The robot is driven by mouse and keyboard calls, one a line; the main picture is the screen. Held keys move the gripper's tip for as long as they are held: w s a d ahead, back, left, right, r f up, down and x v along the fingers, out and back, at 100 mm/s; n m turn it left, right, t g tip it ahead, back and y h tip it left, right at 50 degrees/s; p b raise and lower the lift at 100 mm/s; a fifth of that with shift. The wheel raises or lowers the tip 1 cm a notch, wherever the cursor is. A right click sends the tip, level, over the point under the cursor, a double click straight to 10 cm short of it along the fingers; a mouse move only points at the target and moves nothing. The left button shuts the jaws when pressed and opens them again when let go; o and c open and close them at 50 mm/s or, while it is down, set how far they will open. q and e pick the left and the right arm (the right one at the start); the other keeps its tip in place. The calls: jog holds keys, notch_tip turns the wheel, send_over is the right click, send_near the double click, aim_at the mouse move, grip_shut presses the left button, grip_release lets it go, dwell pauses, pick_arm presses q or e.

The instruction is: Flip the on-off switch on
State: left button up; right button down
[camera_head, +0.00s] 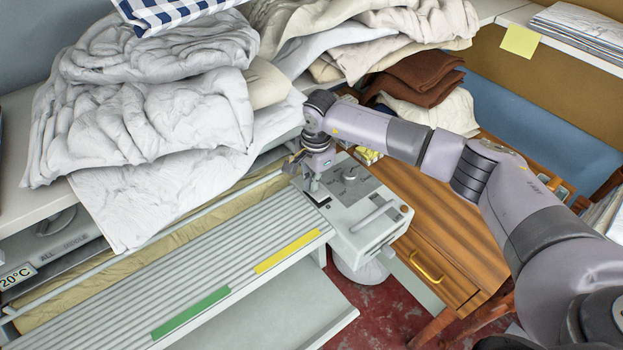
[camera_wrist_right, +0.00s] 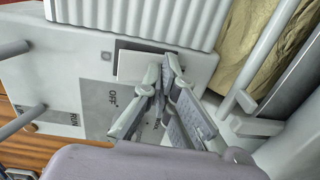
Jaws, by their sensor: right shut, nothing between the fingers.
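The ironer's control box (camera_head: 365,215) is at the end of the ribbed bed in the head view. A pale rocker-like switch plate in a dark frame (camera_wrist_right: 132,66) sits on its panel in the wrist view, close to the ribbed edge. My right gripper (camera_head: 312,186) points down over the box corner in the head view. In the wrist view my right gripper (camera_wrist_right: 162,70) is shut and empty, its tips at the right end of the plate and partly covering it. I cannot tell whether they touch, or which way the switch is set. My left gripper is out of view.
A grey panel marked OFF and RUN (camera_wrist_right: 95,108) lies beside the switch, with knobs or handles protruding nearby. White bedding (camera_head: 150,120) is piled left of my right arm. A wooden cabinet (camera_head: 440,235) stands right of the box. The ribbed bed (camera_head: 220,265) is clear.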

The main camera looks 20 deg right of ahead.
jog(key=shift+s+d+r, duration=0.15)
jog(key=shift+s+r, duration=0.05)
jog(key=shift+s, duration=0.15)
jog(key=shift+w+r, duration=0.1)
jog(key=shift+r, duration=0.1)
notch_tip(320, 180, up, 12)
jog(key=shift+s+d+f, duration=0.15)
jog(key=shift+s+f, duration=0.05)
jog(key=shift+s, duration=0.25)
dwell(0.3)
